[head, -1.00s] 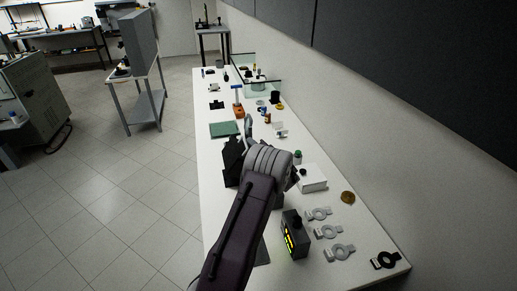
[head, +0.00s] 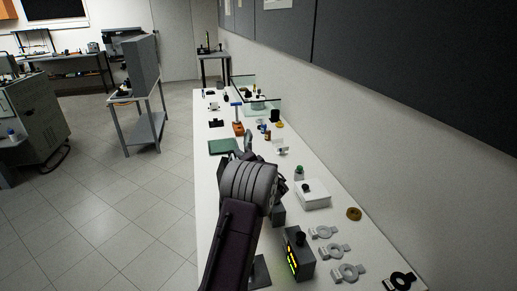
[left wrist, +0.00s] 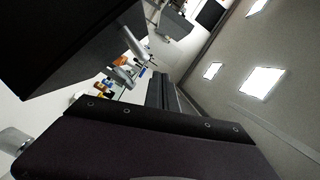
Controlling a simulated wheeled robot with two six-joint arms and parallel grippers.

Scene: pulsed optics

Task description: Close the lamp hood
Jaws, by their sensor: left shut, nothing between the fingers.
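A dark grey housing (head: 279,214), possibly part of the lamp, shows just right of my left arm on the white bench. The lamp hood cannot be made out in the head view; my arm covers that spot. A large dark box-like shape (left wrist: 55,40), perhaps the lamp or its hood, fills the upper left of the left wrist view, close to the camera. My left gripper (left wrist: 165,92) is shut and empty beside it; whether it touches is unclear. In the head view the fingertips are mostly hidden behind the wrist. My right gripper is not in view.
A box with yellow-green lights (head: 298,253) stands right of my forearm. A white box (head: 312,194) and grey ring mounts (head: 335,251) lie to its right. A green mat (head: 224,147) is farther back. The wall bounds the bench on the right.

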